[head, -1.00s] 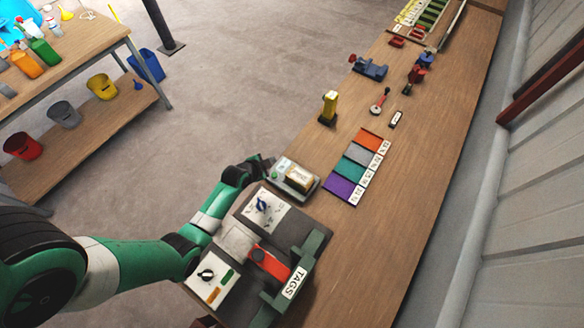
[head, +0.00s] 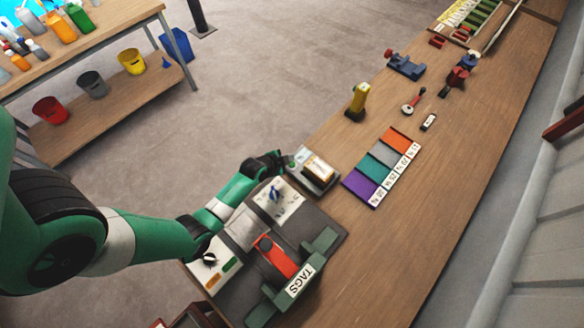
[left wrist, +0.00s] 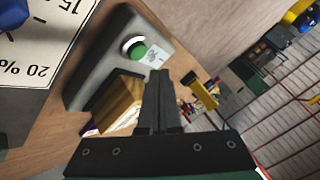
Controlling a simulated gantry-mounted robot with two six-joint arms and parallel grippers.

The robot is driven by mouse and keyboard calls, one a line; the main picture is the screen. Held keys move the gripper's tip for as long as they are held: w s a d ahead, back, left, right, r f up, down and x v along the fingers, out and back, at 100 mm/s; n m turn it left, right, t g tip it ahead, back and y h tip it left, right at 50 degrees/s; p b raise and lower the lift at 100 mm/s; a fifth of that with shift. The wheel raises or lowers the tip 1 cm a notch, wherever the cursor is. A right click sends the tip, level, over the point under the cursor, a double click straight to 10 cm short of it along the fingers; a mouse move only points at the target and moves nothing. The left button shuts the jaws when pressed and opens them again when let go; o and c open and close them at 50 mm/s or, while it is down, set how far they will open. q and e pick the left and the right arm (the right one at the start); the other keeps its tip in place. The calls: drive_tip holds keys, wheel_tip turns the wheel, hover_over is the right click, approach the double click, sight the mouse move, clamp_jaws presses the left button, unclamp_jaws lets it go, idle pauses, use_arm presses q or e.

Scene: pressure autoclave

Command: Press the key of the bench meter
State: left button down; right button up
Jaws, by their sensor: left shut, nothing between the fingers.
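The bench meter (head: 316,174) is a grey box with a pale display face, standing on the bench beyond the panel with the dials. Its round green key (left wrist: 138,52), with a white ring beside it, shows clearly in the left wrist view on the meter's grey body (left wrist: 98,58). My left gripper (head: 281,157) is at the key end of the meter. In the left wrist view its fingers (left wrist: 160,76) are together and empty, their tips close to the key, below and to its right. Whether they touch the meter cannot be told. My right gripper is not in view.
The dial panel (head: 243,232) with a red lever (head: 278,258) lies below my left forearm. Purple, teal, grey and orange trays (head: 361,185) lie right of the meter. A yellow tool (head: 357,101) stands farther along. Bare bench top (head: 440,160) lies at the right.

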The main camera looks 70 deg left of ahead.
sight(290, 166)
use_arm(q)
drive_tip(key=shift+f+b, duration=0.4)
drive_tip(key=shift+f, duration=0.5)
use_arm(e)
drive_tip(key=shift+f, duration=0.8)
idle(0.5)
use_arm(q)
drive_tip(key=shift+f+b, duration=0.35)
drive_tip(key=shift+f, duration=0.1)
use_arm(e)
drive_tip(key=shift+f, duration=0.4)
use_arm(q)
drive_tip(key=shift+f+b, duration=0.45)
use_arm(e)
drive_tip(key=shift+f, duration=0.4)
use_arm(q)
drive_tip(key=shift+r, duration=0.1)
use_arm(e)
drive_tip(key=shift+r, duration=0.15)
use_arm(q)
drive_tip(key=shift+r+p, duration=0.8)
drive_tip(key=shift+p, duration=0.1)
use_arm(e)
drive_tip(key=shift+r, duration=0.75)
use_arm(q)
drive_tip(key=shift+r, duration=0.1)
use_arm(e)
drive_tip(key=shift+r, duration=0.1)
